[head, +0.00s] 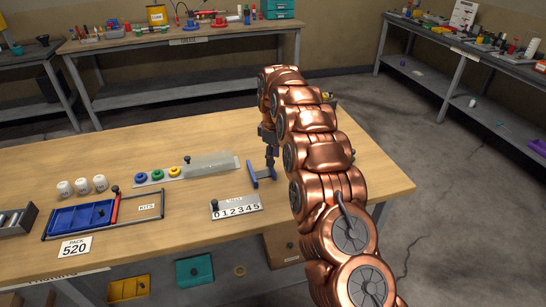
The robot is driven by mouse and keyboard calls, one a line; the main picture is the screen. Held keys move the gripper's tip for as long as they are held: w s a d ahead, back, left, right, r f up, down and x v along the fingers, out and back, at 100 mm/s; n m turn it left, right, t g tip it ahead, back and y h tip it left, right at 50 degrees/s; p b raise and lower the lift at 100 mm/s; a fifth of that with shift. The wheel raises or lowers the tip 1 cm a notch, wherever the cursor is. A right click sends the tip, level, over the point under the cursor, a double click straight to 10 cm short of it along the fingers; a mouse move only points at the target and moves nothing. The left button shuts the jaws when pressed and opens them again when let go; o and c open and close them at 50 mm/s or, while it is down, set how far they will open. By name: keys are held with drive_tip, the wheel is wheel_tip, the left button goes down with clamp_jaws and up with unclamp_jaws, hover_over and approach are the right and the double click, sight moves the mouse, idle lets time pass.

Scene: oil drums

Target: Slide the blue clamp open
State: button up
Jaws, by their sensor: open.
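A blue piece (254,176), which looks like the clamp, stands on the wooden workbench (340,185), left of my copper arm. It shows as upright blue parts with a gap between them. My gripper (271,158) points down at the clamp's upper right part, its dark fingers close to or overlapping it in the picture. The gripper is open. I cannot tell whether the fingers touch the clamp. My arm hides what lies behind and to the right of it.
Left of the clamp lie a number strip (236,208), a grey plate (208,164) with coloured rings, white cylinders (82,187) and a blue-compartment tray (82,217) with a red bar. A sign reading 520 (75,247) is in front. The bench's right end looks clear.

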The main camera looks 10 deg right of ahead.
wheel_tip(320, 180, up, 12)
drive_tip(key=shift+f, duration=0.15)
idle(0.5)
drive_tip(key=shift+s, duration=0.1)
drive_tip(key=s+r+m+g, duration=0.1)
drive_tip(key=s+r+m, duration=0.25)
drive_tip(key=s, duration=0.75)
drive_tip(key=s+r+m, duration=0.2)
drive_tip(key=s+r, duration=0.2)
drive_tip(key=s, duration=0.8)
drive_tip(key=s+d+f+m, duration=0.1)
drive_tip(key=s+f+m, duration=0.2)
drive_tip(key=s, duration=1.2)
drive_tip(key=s+d+f+m, duration=0.1)
drive_tip(key=s+f+m, duration=0.2)
drive_tip(key=s, duration=1.2)
drive_tip(key=shift+s+f+g, duration=0.25)
drive_tip(key=shift+f+g, duration=0.15)
drive_tip(key=shift+f, duration=0.45)
